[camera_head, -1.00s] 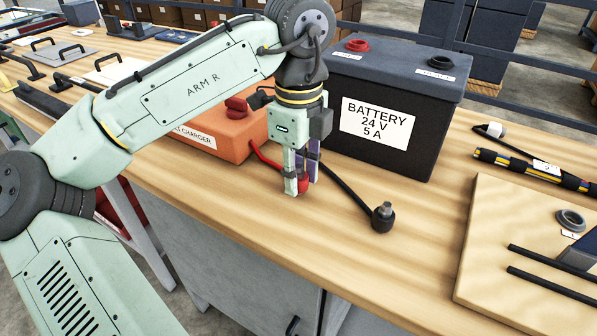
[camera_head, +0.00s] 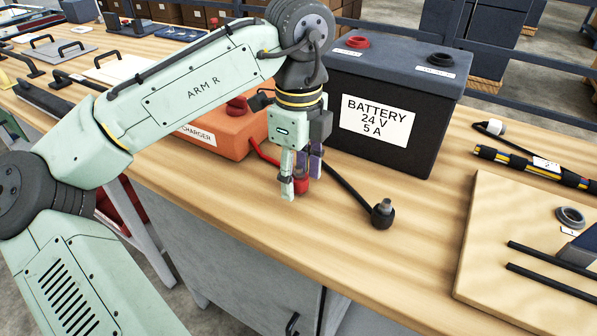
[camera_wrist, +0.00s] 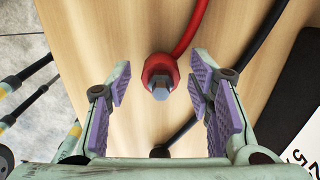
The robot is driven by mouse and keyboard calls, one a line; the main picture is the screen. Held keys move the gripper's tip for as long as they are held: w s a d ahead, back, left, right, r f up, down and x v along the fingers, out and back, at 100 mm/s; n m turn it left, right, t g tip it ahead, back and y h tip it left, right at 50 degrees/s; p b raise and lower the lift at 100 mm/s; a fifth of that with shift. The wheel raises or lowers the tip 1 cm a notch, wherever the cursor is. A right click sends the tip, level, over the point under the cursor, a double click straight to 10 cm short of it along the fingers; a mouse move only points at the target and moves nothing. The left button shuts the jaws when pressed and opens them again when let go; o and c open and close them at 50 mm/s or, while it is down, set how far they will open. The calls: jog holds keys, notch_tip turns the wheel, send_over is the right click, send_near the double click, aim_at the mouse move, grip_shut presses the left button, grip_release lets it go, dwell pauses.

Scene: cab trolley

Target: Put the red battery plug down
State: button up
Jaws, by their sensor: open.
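The red battery plug (camera_wrist: 160,76) stands on the wooden bench top between my gripper's spread fingers, with its grey metal tip facing the wrist camera. It touches neither finger in the wrist view. My gripper (camera_wrist: 160,105) is open and low over the bench. In the head view the red plug (camera_head: 303,181) shows partly behind the fingers of my gripper (camera_head: 301,178). A red cable (camera_wrist: 192,30) runs from the plug toward the orange charger (camera_head: 222,135).
The black battery (camera_head: 392,120) stands close behind my gripper, with a red terminal (camera_head: 357,42) on top. A black plug (camera_head: 382,214) on its cable lies to the right. A pale board (camera_head: 480,250) is farther right. The front bench strip is clear.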

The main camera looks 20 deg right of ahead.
aim_at(299, 167)
jog(key=shift+r, duration=0.1)
notch_tip(299, 167, up, 12)
jog(key=p, duration=0.1)
jog(key=shift+w+d+r, duration=0.1)
dwell(0.3)
